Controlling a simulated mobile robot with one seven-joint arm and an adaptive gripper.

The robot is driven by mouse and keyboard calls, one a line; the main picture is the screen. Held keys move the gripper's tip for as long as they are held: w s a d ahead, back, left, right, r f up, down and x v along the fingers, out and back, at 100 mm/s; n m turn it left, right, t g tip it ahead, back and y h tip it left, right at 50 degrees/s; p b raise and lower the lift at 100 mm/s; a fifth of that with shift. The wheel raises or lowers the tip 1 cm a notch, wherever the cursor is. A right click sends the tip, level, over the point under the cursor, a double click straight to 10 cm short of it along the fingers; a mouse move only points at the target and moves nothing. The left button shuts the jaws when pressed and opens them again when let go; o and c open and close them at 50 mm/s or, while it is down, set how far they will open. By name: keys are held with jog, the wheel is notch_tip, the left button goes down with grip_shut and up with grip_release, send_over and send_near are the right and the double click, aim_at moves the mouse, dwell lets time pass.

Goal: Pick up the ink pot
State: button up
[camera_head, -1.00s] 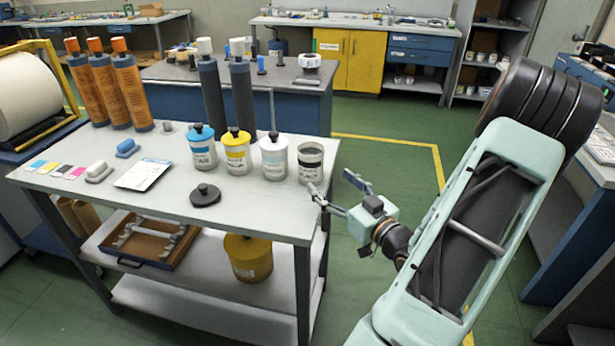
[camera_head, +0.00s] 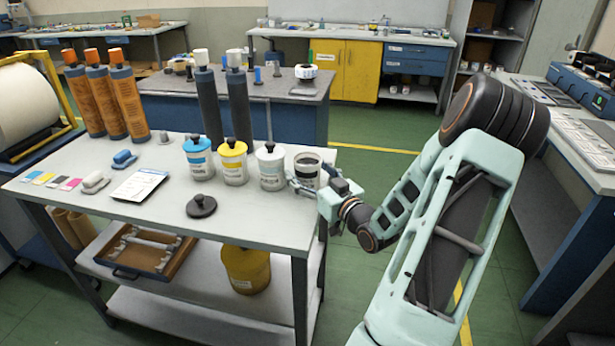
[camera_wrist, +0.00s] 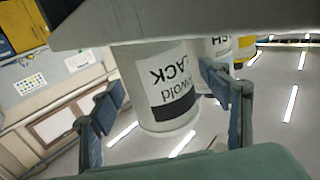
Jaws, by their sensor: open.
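The ink pot at the right end of the row, a white pot with a dark band (camera_head: 307,173), stands upright on the bench top (camera_head: 255,215) near its right edge and has no lid on. In the wrist view the pot (camera_wrist: 155,85) appears upside down, its label reading "BLACK". My gripper (camera_wrist: 163,100) is open, with one finger on each side of the pot; I cannot tell whether either finger touches it. In the head view my gripper (camera_head: 302,186) reaches in from the right, low on the pot, hiding part of its lower side.
A pale lidded pot (camera_head: 270,167) stands close to the left of it, then a yellow one (camera_head: 233,163) and a blue one (camera_head: 198,159). A loose black lid (camera_head: 201,206) lies in front. Dark rollers (camera_head: 239,105) stand behind. Green floor is free to the right.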

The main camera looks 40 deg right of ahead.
jog(key=c, duration=1.6)
jog(key=shift+r, duration=0.1)
jog(key=shift+r+p, duration=0.7)
jog(key=shift+r, duration=0.2)
jog(key=s+a+r+p, duration=0.3)
jog(key=p, duration=0.2)
jog(key=s+a+r+p, duration=0.3)
jog(key=s+r+p, duration=0.1)
jog(key=p, duration=0.2)
jog(key=s+a+r+p, duration=0.3)
jog(key=r+p, duration=0.1)
jog(key=p, duration=0.2)
jog(key=shift+s+r, duration=0.1)
jog(key=shift+s, duration=0.25)
